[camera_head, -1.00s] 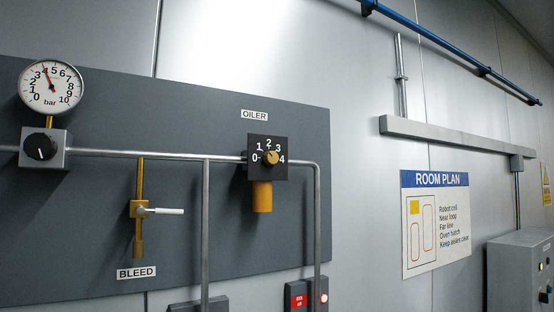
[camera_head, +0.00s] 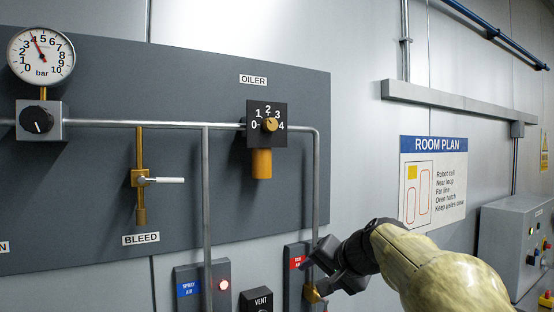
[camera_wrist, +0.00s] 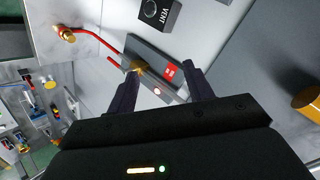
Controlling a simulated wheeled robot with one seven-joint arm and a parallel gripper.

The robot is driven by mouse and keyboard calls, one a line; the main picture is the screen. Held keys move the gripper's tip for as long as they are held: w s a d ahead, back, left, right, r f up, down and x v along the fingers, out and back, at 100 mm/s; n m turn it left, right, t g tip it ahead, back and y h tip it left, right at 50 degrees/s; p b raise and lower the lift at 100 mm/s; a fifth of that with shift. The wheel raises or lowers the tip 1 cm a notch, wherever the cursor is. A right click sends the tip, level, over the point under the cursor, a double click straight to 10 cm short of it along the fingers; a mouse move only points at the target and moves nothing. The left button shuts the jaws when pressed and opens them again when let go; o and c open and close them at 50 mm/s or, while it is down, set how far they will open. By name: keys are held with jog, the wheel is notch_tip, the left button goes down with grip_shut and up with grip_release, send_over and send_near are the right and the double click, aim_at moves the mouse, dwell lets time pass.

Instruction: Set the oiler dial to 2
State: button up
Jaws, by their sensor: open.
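The oiler dial (camera_head: 270,125) is a small brass knob on a black square plate marked 0 to 4, under the OILER label. A short light mark shows between the knob and the 0; which number the knob points at is too small to tell. An amber bowl (camera_head: 261,163) hangs below the plate. My gripper (camera_head: 318,272) is open and empty, below and right of the dial, in front of the red-labelled box. In the wrist view my gripper's fingers (camera_wrist: 160,90) are apart, with that box beyond them. The dial is not clearly visible there.
A pipe (camera_head: 316,185) runs down right of the dial. The red-labelled box (camera_head: 294,265), the SPRAY AIR box (camera_head: 203,287) and the VENT box (camera_head: 257,300) sit below the panel. The BLEED valve (camera_head: 140,180) is left. The space before the dial looks clear.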

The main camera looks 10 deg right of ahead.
jog(key=s+r+n+t+y, duration=0.1)
jog(key=s+r+t+y, duration=0.1)
jog(key=r, duration=1.4)
jog(key=s+r+n+t+y+p, duration=0.1)
jog(key=s+r+t+y, duration=0.1)
jog(key=r, duration=1.4)
jog(key=shift+s+d+t+p, duration=0.25)
jog(key=shift+s+t+p, duration=0.05)
jog(key=shift+s+t, duration=0.65)
jog(key=shift+w, duration=0.1)
jog(key=p, duration=1.2)
send_near(273, 124)
jog(key=x, duration=0.7)
jog(key=shift+w+a+r, duration=0.1)
jog(key=shift+w, duration=0.25)
jog(key=shift+w+a, duration=0.15)
jog(key=shift+w, duration=0.25)
